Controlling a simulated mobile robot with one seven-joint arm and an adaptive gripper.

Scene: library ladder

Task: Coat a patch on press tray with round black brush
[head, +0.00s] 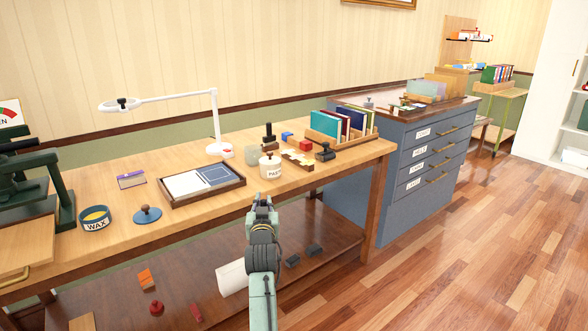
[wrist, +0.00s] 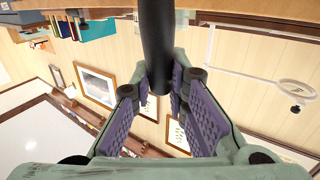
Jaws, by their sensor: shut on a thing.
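My gripper (head: 262,203) is at the front edge of the workbench, just below the paste jar in the head view. In the wrist view its fingers (wrist: 160,92) are closed on a smooth black cylinder (wrist: 156,40), which fits the handle of the round black brush. Its bristles are out of view, and I cannot make out the brush in the head view. A dark-framed tray (head: 203,203), which I take as the press tray, lies on the bench left of my gripper. It holds a white sheet (head: 185,184) and a dark blue panel (head: 216,174).
The white paste jar (head: 270,167) stands right of the tray. A wax tin (head: 95,219) and a blue round-based tool (head: 147,214) lie to its left. A white lamp (head: 219,130) stands behind. Books (head: 340,122) and small blocks are at the right.

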